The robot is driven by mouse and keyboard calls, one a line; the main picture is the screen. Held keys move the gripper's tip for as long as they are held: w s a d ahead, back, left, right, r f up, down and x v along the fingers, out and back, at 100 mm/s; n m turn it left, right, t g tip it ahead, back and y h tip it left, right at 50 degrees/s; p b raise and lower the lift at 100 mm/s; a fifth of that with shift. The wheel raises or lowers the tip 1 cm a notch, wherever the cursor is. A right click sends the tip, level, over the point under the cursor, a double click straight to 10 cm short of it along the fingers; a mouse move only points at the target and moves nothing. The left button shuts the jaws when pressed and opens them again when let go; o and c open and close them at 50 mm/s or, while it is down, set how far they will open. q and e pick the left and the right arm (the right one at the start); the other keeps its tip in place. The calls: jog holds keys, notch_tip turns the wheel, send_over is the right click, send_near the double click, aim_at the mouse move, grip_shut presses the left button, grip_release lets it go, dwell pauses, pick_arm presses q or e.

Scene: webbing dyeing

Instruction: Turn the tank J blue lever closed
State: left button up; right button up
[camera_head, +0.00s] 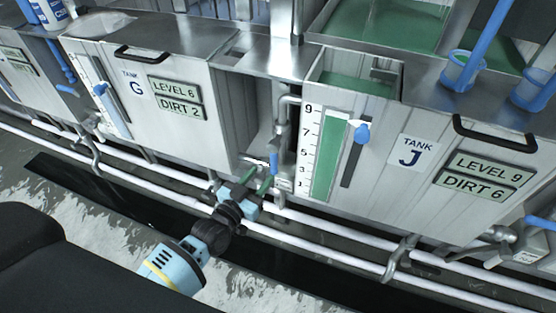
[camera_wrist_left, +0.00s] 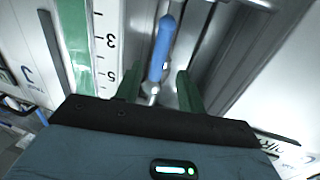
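Tank J (camera_head: 406,192) is the white tank at the right, with a "TANK J" label and "LEVEL 9" and "DIRT 6" signs. A short blue lever (camera_head: 273,163) stands roughly upright on the pipework at its left edge, beside the scale. It also shows in the wrist view (camera_wrist_left: 162,48). My left gripper (camera_head: 256,181) is just below and left of the lever, with its green fingers apart. In the wrist view the lever's lower end lies in line with the gap between the fingertips (camera_wrist_left: 159,80); I cannot tell whether they touch it. My right gripper is out of view.
Tank J's scale (camera_head: 323,155) has a green column near 9, with a blue knob (camera_head: 361,133) in a slot beside it. Tank G (camera_head: 150,110) stands to the left. White pipes (camera_head: 330,240) run low along the front. Blue handles and cups (camera_head: 463,70) stand on top.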

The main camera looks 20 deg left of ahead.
aim_at(272, 163)
pick_arm(q)
jog(key=shift+b+x, duration=0.4)
jog(key=shift+x, duration=3.4)
grip_shut()
